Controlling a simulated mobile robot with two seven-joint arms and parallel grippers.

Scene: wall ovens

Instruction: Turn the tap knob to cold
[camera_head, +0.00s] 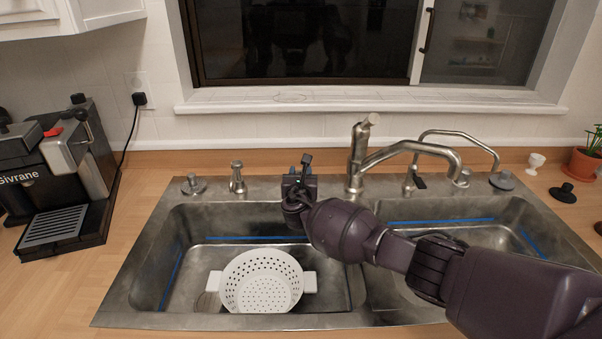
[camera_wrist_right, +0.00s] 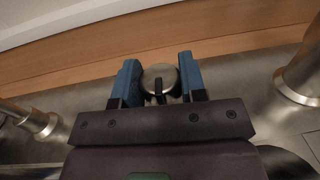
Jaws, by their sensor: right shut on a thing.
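The tap knob is a round metal cap (camera_wrist_right: 159,78) with a dark mark on its front, seen in the right wrist view. My right gripper (camera_wrist_right: 160,82) has its two blue fingers on either side of this knob and is shut on it. In the head view my right gripper (camera_head: 298,182) is at the rear rim of the sink, left of the metal tap (camera_head: 357,157). The gripper hides most of the knob there, and I cannot tell its turn angle. My left gripper is in neither view.
The double sink (camera_head: 130,282) holds a white colander (camera_head: 262,282) in its left basin. A soap dispenser (camera_head: 237,178) stands left of my gripper. A second, thinner tap (camera_head: 468,136) is at the right. A coffee machine (camera_head: 62,165) stands on the left counter.

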